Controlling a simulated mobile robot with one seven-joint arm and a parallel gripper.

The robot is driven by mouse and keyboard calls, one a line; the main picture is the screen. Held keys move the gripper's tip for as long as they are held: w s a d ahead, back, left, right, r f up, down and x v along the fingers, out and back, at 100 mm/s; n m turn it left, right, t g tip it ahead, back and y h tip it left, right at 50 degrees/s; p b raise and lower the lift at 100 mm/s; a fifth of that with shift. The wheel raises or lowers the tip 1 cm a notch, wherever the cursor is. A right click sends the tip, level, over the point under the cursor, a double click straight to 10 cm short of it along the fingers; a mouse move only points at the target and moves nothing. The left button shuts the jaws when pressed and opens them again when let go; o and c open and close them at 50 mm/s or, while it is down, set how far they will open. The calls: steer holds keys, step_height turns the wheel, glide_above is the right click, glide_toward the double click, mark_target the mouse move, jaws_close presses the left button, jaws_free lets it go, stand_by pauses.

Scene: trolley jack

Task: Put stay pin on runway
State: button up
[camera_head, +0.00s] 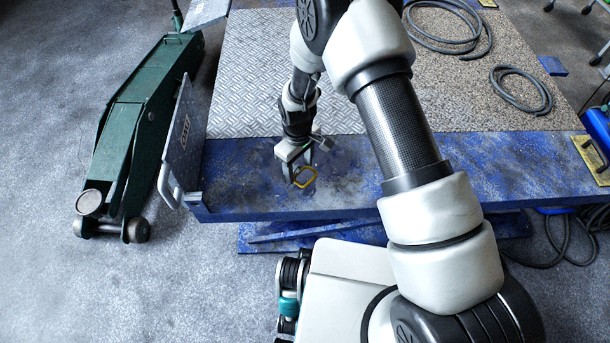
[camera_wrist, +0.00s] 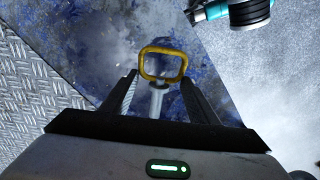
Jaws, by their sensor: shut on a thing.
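The stay pin has a yellow loop handle (camera_head: 311,177) and a grey shank; in the wrist view its loop (camera_wrist: 163,49) shows just beyond my fingertips, with the shank running back between the fingers. My gripper (camera_head: 295,168) points down and is shut on the stay pin; it also shows in the wrist view (camera_wrist: 158,90). The runway (camera_head: 352,168) is a scuffed blue steel surface beneath the gripper, and it also fills the middle of the wrist view (camera_wrist: 110,45). The pin is over the runway's near left part, low; I cannot tell whether it touches the surface.
A green trolley jack (camera_head: 137,125) stands on the grey floor at left. An upright grey flap (camera_head: 184,135) edges the runway's left end. Chequer plate (camera_head: 262,75) lies behind the gripper. Coiled hoses (camera_head: 522,90) lie at the back right. Blue surface to the gripper's left is clear.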

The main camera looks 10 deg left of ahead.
mark_target(299, 173)
steer(key=shift+f+b, duration=0.5)
steer(key=shift+f, duration=2.05)
steer(key=shift+f, duration=0.1)
steer(key=o, duration=1.3)
